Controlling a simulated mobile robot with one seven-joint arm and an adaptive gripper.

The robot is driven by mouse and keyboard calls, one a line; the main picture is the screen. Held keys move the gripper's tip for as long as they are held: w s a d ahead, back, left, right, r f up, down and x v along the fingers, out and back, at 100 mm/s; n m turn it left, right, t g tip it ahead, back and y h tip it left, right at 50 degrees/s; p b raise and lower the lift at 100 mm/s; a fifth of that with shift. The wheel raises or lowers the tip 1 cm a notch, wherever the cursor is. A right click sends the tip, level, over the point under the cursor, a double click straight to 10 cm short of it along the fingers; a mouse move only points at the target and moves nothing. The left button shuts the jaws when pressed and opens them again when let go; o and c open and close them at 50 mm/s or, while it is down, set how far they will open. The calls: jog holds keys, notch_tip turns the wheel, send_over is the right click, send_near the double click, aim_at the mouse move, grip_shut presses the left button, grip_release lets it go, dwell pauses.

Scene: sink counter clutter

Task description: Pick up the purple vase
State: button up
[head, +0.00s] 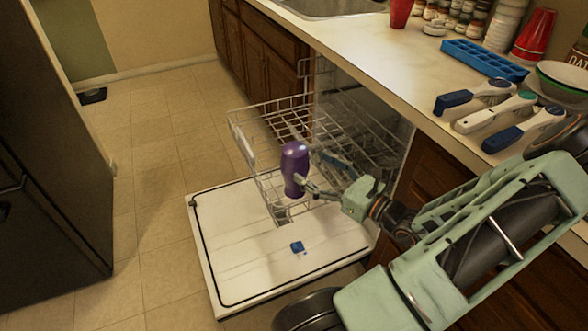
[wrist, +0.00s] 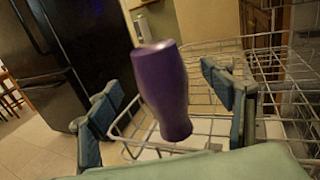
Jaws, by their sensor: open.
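The purple vase (head: 293,168) is upright over the front of the pulled-out dishwasher rack in the head view. I cannot tell exactly what its base rests on. In the wrist view the vase (wrist: 160,90) fills the middle, slightly tilted in the picture. My gripper (head: 318,172) is open just to the right of the vase in the head view. In the wrist view its two blue-grey fingers stand apart, one on each side of the vase, with visible space between each finger and the vase.
The white wire rack (head: 243,130) surrounds the vase area, above the lowered dishwasher door (head: 235,250). A small blue item (head: 297,247) lies on the door. The counter (head: 390,62) holds brushes, a blue tray (head: 484,60), cups and jars. A dark fridge (head: 45,170) stands left; the floor between is clear.

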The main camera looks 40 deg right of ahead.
aim_at(305, 167)
jog(key=shift+w+a, duration=0.15)
jog(key=shift+w, duration=0.75)
jog(key=w, duration=0.1)
jog(key=w+b, duration=0.1)
jog(key=w+a+f+b, duration=0.1)
jog(key=w, duration=0.1)
jog(key=shift+w+a, duration=0.1)
jog(key=shift+w, duration=0.45)
jog(key=shift+r, duration=0.1)
jog(key=c, duration=1.6)
